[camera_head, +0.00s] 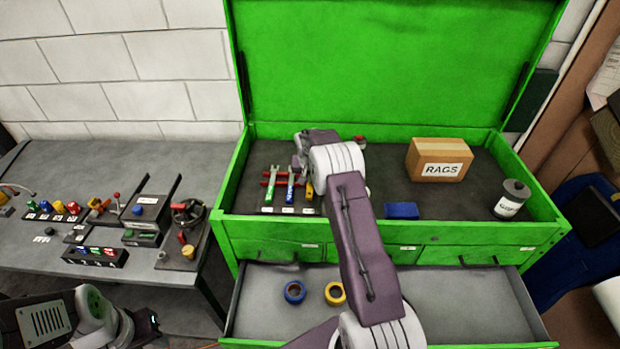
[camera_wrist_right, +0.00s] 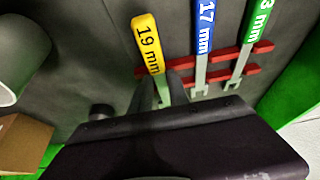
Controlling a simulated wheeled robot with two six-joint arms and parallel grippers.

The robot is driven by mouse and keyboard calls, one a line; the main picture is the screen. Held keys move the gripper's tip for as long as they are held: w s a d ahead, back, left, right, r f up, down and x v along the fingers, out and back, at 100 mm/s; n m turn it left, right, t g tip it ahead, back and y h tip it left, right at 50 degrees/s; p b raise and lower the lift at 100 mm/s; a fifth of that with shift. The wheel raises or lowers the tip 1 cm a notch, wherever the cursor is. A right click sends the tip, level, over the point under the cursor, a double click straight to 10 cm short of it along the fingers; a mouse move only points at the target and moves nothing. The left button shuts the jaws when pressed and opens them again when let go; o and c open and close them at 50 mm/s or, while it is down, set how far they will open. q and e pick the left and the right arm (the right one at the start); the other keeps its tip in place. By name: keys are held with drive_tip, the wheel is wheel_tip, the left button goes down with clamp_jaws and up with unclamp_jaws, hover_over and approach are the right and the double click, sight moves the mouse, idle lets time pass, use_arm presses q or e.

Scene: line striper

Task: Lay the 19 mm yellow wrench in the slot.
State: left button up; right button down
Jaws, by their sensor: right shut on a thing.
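The 19 mm yellow wrench (camera_wrist_right: 147,42) shows in the wrist view, its handle pointing up the picture. A small part of it (camera_head: 309,188) shows in the head view. My right gripper (camera_wrist_right: 163,96) is shut on its metal shank. The wrench is at the end of the red slotted rack (camera_wrist_right: 220,76), beside the blue 17 mm wrench (camera_wrist_right: 204,25). The fingers hide its jaw end, and I cannot tell whether it rests fully in the slot. The green wrench (camera_wrist_right: 256,20) lies beyond the blue one. My left gripper (camera_head: 148,325) is low at the left, away from the chest.
The open green chest (camera_head: 390,238) holds a RAGS box (camera_head: 440,162), a blue block (camera_head: 401,211) and a labelled can (camera_head: 511,199). Blue tape (camera_head: 294,292) and yellow tape (camera_head: 335,293) lie in the open drawer (camera_head: 460,300). A grey bench (camera_head: 95,165) stands left.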

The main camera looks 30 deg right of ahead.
drive_tip(key=shift+s+f+b, duration=0.1)
drive_tip(key=shift+f+b, duration=0.2)
drive_tip(key=shift+f, duration=0.15)
drive_tip(key=shift+s+a+f, duration=0.1)
drive_tip(key=shift+s, duration=0.05)
idle(0.6)
idle(1.0)
drive_tip(key=shift+r, duration=0.25)
drive_tip(key=shift+w+d+r+p, duration=0.2)
drive_tip(key=shift+w+p, duration=0.15)
drive_tip(key=shift+r, duration=0.15)
drive_tip(key=shift+s+a, duration=0.1)
idle(0.8)
drive_tip(key=shift+f+b, duration=0.4)
drive_tip(key=shift+b, duration=0.1)
